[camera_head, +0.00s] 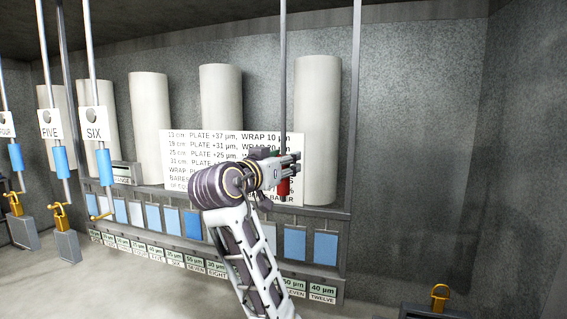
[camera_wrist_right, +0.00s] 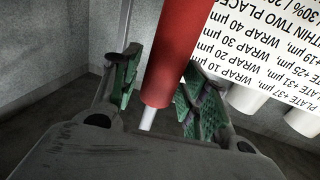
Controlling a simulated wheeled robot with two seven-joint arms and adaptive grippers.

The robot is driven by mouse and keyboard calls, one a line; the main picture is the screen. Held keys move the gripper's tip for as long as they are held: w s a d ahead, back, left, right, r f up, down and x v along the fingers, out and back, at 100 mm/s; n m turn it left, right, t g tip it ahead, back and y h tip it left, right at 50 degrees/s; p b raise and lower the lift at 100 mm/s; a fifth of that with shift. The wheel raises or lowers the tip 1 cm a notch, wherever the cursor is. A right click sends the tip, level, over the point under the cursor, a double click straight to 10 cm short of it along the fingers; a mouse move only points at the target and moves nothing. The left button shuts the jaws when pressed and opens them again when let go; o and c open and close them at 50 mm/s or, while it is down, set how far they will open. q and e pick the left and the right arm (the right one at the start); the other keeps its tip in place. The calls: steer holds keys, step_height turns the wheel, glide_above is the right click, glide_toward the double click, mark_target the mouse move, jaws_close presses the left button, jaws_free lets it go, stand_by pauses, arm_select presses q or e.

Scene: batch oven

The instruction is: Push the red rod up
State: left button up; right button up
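The red rod (camera_head: 283,187) is a red sleeve on a thin grey upright bar (camera_head: 283,70), in front of the white text sign in the head view. In the right wrist view the red rod (camera_wrist_right: 182,50) runs between the fingers, with a thin pale end (camera_wrist_right: 147,118) beyond it. My right gripper (camera_head: 293,160) is at the rod's upper part and partly hides it. Its green-padded fingers (camera_wrist_right: 160,88) stand apart either side of the rod, with visible gaps. My left gripper is not in view.
The white text sign (camera_head: 220,146) and tall pale cylinders (camera_head: 318,120) stand behind the rod. A rack with blue cards (camera_head: 295,243) lies below. Bars with blue sleeves and tags FIVE (camera_head: 50,125) and SIX (camera_head: 93,124) hang at left.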

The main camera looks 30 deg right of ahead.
mark_target(282, 135)
steer(key=c, duration=0.7)
jaws_close()
steer(key=shift+r, duration=0.55)
step_height(282, 135, up, 4)
steer(key=shift+p, duration=1.1)
steer(key=shift+r+p, duration=0.3)
steer(key=shift+r, duration=0.35)
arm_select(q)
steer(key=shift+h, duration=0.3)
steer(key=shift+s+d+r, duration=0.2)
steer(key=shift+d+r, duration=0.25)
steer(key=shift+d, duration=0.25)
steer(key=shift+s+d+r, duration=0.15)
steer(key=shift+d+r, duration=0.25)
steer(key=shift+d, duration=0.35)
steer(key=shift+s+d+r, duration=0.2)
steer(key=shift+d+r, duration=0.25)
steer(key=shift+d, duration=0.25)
arm_select(e)
steer(key=shift+r, duration=0.25)
steer(key=o, duration=1)
jaws_free()
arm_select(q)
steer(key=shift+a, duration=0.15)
arm_select(e)
steer(key=shift+f, duration=0.15)
